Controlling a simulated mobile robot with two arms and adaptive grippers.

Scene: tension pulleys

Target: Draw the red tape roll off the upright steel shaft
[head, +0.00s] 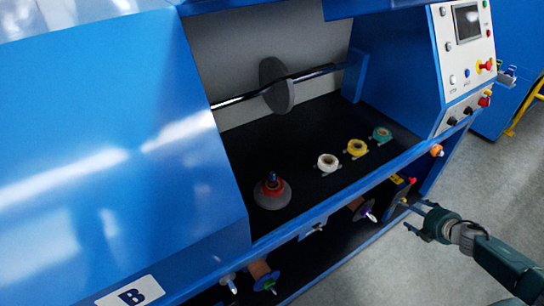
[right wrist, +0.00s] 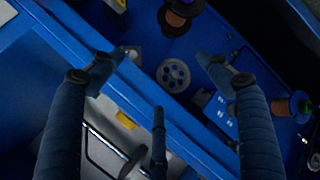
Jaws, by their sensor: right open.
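The red tape roll (head: 264,187) sits around a short upright shaft (head: 272,176) on a round grey base (head: 272,200), on the dark deck of the blue machine. My right gripper (head: 414,217) is at the right, outside the machine's front rail and well apart from the roll. In the right wrist view its fingers (right wrist: 158,80) are spread open with nothing between them. I cannot make out the red roll in that view. My left gripper is not in view.
White (head: 328,163), yellow (head: 357,148) and teal (head: 381,135) rolls lie on the deck to the right. A horizontal shaft with a grey disc (head: 276,87) crosses behind. The blue front rail (head: 340,192) edges the deck. A spoked pulley (right wrist: 173,75) shows in the wrist view.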

